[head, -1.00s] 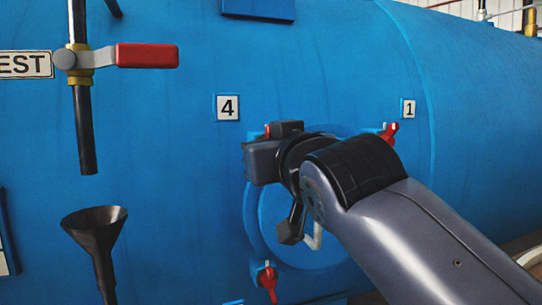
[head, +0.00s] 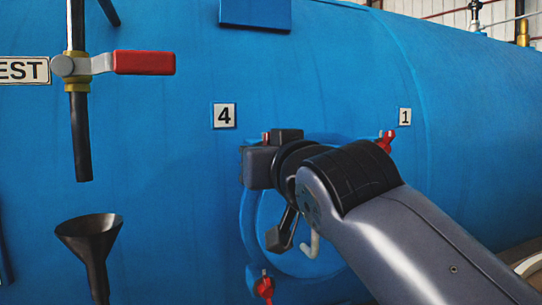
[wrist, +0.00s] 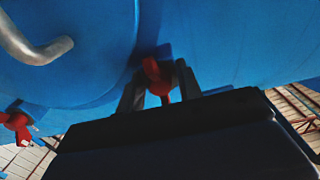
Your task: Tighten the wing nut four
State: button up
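Wing nut four is red and sits on the rim of the round blue hatch cover, below the label 4 (head: 224,115). In the wrist view the wing nut (wrist: 155,78) lies between the two fingertips of my gripper (wrist: 160,84). The fingers stand apart, one on each side of it. I cannot tell whether they touch or press it. In the head view my gripper (head: 266,158) is at the upper left of the hatch. It hides nearly all of the nut; only a small tip shows above it.
Other red wing nuts sit at the hatch's upper right (head: 386,141) and lower left (head: 264,288). A grey hook-shaped handle (head: 312,245) stands out from the cover. At left are a red-handled valve (head: 144,63) and a black funnel (head: 90,232).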

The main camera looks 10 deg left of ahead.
jog(key=shift+o, duration=0.6)
jog(key=shift+r, duration=0.1)
jog(key=shift+s+d, duration=0.1)
jog(key=shift+s, duration=0.1)
jog(key=v, duration=1)
jog(key=shift+s+d+p, duration=0.15)
jog(key=shift+d+p, duration=0.05)
jog(key=shift+p, duration=0.1)
jog(key=x, duration=1.1)
jog(key=shift+s+b, duration=0.1)
jog(key=shift+b, duration=0.2)
